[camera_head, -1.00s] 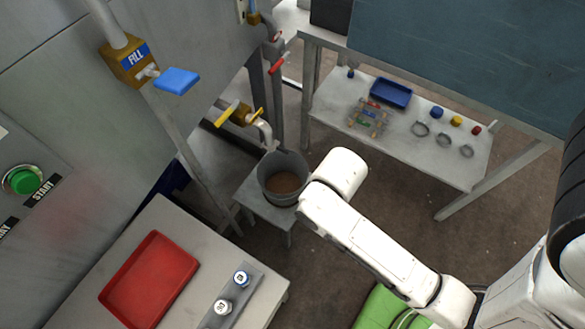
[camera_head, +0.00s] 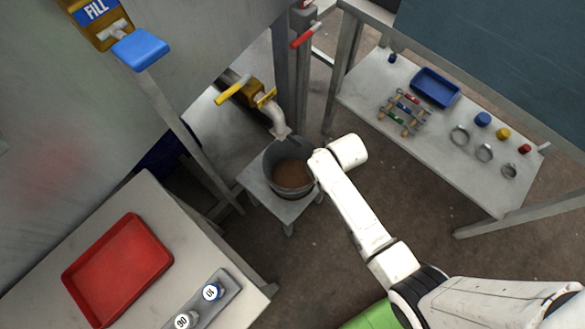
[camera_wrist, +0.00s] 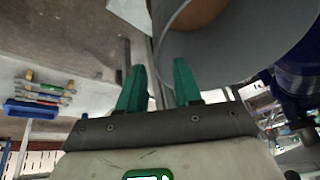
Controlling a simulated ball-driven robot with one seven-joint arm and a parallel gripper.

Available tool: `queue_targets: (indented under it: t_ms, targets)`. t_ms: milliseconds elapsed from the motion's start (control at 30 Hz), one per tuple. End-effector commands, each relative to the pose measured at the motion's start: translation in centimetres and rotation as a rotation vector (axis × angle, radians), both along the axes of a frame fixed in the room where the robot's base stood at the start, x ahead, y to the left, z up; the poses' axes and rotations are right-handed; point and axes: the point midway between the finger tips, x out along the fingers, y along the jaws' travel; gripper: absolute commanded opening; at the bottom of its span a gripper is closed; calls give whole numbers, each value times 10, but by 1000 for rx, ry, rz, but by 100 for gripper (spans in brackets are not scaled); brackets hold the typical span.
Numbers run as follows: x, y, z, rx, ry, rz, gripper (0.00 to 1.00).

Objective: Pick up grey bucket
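The grey bucket (camera_head: 288,152) stands upright on a small grey stand (camera_head: 255,186) under a tap in the head view. Its inside shows a brown bottom or content. In the wrist view the bucket (camera_wrist: 225,55) is large at the top right, close to the fingertips. My gripper (camera_wrist: 160,72) shows there with two green fingers apart, the right one overlapping the bucket's wall in the picture. I cannot tell whether the fingers touch the bucket or whether its rim lies between them. In the head view my arm's end is just right of the bucket and the fingers are hidden.
The tap (camera_head: 272,115) with a yellow handle hangs just above the bucket. A table (camera_head: 60,262) with a red tray (camera_head: 118,270) stands at the lower left. A bench (camera_head: 365,98) with a blue tray (camera_head: 435,88) and small parts stands at right. Open floor lies between.

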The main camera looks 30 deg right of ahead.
Motion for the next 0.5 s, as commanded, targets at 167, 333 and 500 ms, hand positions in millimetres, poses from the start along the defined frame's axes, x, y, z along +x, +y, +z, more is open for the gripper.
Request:
queue_targets:
  t_ms: [167, 333, 500]
  targets:
    - [3, -1, -8, 0, 1, 0, 34]
    - [13, -3, -25, 1, 2, 0, 34]
    - [21, -4, -44, 0, 2, 1, 34]
